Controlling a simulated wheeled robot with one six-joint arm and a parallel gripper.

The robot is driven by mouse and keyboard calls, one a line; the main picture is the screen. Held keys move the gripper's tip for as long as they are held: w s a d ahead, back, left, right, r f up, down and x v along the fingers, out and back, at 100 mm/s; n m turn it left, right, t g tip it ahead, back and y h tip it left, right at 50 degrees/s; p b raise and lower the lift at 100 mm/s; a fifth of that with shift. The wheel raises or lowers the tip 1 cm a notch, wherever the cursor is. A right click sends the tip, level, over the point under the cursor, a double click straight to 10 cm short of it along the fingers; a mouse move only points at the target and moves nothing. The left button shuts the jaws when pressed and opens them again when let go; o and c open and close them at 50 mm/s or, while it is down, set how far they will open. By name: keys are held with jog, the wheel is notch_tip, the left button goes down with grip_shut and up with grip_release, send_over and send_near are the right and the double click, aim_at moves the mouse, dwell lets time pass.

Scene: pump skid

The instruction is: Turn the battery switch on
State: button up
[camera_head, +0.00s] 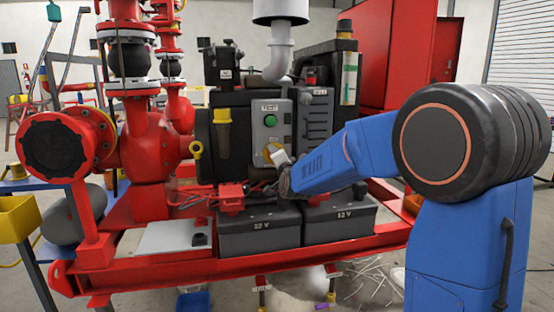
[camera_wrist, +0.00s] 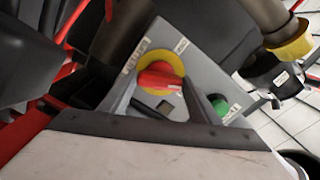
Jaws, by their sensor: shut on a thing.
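The battery switch (camera_wrist: 157,76) is a red knob on a round yellow plate, set in a grey panel (camera_head: 285,107). In the wrist view small labels sit around it, too small to read surely. My gripper (camera_head: 279,157) reaches the lower part of the panel from the right. In the wrist view its two fingers (camera_wrist: 161,83) stand on either side of the red knob and are shut on it. In the head view my gripper hides most of the switch, and only some yellow shows beside it.
A green button (camera_head: 271,119) sits above the switch on the same panel; it also shows in the wrist view (camera_wrist: 219,105). Two black 12 V batteries (camera_head: 262,234) stand below. A yellow-handled dipstick or cap (camera_head: 222,115) is left of the panel. Red pipework fills the left side.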

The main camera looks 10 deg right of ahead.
jog(key=m, duration=0.5)
jog(key=shift+f, duration=0.1)
jog(key=shift+m, duration=0.4)
jog(key=o, duration=1)
jog(key=shift+o, duration=0.2)
jog(key=shift+s, duration=0.15)
jog(key=s, duration=1.7)
jog(key=shift+s, duration=0.1)
